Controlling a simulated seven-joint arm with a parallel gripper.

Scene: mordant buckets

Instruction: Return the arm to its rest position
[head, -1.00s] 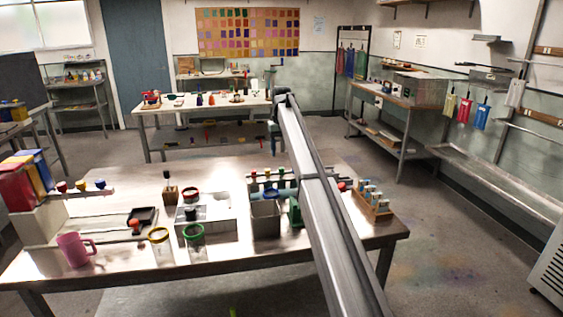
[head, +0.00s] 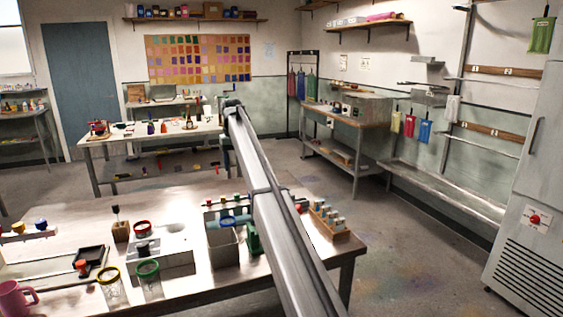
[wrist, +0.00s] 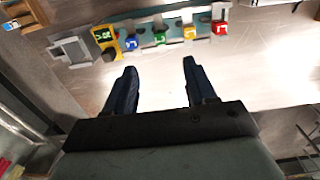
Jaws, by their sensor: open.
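My gripper (wrist: 160,88) shows in the wrist view with its two dark fingers apart and nothing between them. It hangs over the bare light top of the near table (wrist: 250,75). My arm reaches forward across the head view, and its far end, small and dark, is near the back table's right end in the picture. The fingers cannot be made out there. In the wrist view, a teal rack (wrist: 175,22) with several coloured, lettered blocks lies beyond the fingertips, apart from them.
The near table holds a grey bucket (head: 222,243), a wooden rack of small bottles (head: 329,223), a green-rimmed jar (head: 149,280), a yellow-rimmed jar (head: 110,287) and a pink mug (head: 15,300). A white cabinet (head: 530,215) stands at the right. The floor between is clear.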

